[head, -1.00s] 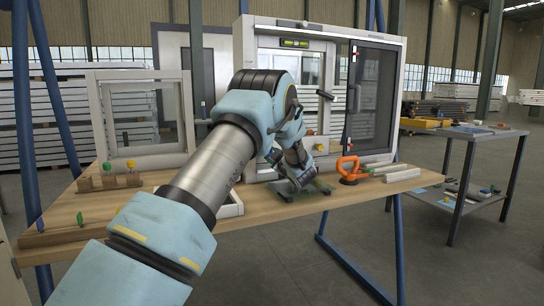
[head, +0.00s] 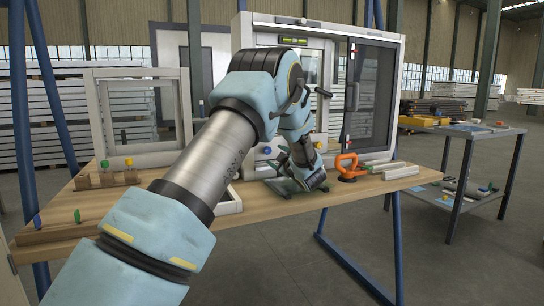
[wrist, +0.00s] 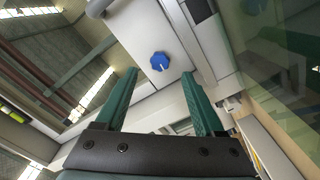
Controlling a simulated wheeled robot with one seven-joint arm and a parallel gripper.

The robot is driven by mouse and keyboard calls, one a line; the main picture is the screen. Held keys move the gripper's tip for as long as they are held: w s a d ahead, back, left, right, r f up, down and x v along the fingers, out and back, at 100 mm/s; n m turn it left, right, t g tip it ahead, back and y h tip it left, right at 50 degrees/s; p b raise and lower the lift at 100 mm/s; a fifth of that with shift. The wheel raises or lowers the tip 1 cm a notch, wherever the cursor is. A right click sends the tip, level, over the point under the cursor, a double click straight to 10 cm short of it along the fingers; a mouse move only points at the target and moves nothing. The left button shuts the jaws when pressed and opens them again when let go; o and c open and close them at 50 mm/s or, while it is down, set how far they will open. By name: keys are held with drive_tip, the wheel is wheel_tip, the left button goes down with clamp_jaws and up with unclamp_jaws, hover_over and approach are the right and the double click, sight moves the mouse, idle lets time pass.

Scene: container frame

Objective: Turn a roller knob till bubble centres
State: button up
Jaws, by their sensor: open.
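A blue lobed roller knob (wrist: 159,61) sits on a pale frame member in the wrist view. A small blue spot, probably the same knob, shows low on the white window frame (head: 398,95) in the head view. My gripper (wrist: 160,74) is open, with its two green fingers apart on either side of the knob's line of sight. I cannot tell how far it is from the knob; nothing is held. The spirit level (head: 294,41) is yellow-green on the frame's top member; its bubble is too small to read. My arm hides part of the frame.
An orange handled tool (head: 348,167) and pale strips (head: 392,171) lie on the wooden bench (head: 95,207), right of my arm. A smaller empty frame (head: 91,120) stands at the back left. Wooden blocks with coloured knobs (head: 105,179) are at the left.

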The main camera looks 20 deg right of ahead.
drive_tip(key=s, duration=0.5)
drive_tip(key=shift+s+d, duration=0.15)
drive_tip(key=shift+d, duration=0.15)
